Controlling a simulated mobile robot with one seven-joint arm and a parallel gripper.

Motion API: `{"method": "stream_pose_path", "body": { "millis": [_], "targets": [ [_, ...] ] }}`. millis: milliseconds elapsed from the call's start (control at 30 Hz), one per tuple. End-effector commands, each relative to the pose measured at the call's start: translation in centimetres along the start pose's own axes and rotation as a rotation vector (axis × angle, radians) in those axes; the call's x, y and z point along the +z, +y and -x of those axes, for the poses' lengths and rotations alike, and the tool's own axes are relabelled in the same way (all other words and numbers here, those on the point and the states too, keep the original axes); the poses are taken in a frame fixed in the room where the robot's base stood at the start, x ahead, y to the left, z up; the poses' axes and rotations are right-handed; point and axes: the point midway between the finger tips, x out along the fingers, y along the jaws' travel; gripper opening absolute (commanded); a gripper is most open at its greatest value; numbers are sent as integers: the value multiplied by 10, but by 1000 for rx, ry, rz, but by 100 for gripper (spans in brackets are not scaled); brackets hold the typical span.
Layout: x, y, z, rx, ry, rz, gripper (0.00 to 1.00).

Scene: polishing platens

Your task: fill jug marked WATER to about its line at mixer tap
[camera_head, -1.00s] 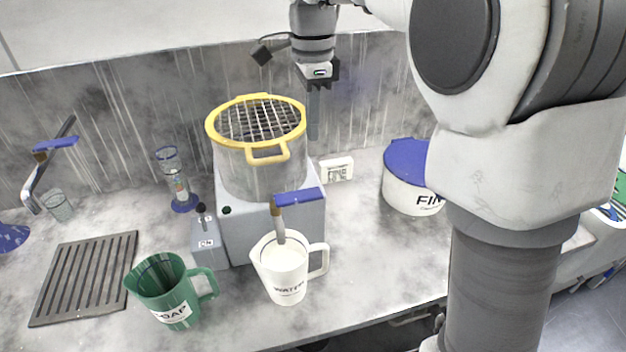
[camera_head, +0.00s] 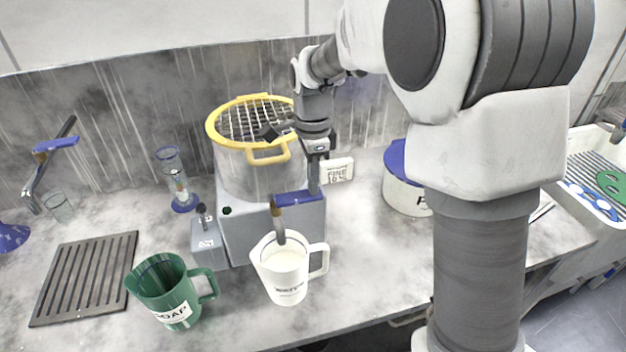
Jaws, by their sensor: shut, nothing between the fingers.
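The white jug marked WATER (camera_head: 286,283) stands upright on the counter, handle to the right. Its inside looks pale; I cannot tell a liquid level or see a line. A tap spout (camera_head: 278,224) hangs over its mouth, in front of a grey base unit. A blue lever (camera_head: 298,197) lies across the top of this tap. My gripper (camera_head: 314,190) is shut and empty, pointing down at the lever's right end. I cannot tell whether it touches the lever. Another tap (camera_head: 36,180) with a blue lever stands at the far left. No stream shows at either tap.
A green SOAP jug (camera_head: 170,293) stands left of the WATER jug. A steel pot with a yellow rim (camera_head: 213,133) sits on the grey base (camera_head: 262,238). A blue-lidded tub (camera_head: 405,192) is at right. A slotted drain plate (camera_head: 80,280) lies at left.

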Motion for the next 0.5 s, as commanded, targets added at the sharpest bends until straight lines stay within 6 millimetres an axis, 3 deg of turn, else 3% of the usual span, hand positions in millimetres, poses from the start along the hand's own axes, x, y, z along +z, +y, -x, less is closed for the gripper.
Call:
{"method": "stream_pose_path", "body": {
  "millis": [267, 500],
  "targets": [
    [-2, 0, -2, 2, -18, -3, 0],
    [-8, 1, -16, 4, -175, -7, 0]
  ]
}}
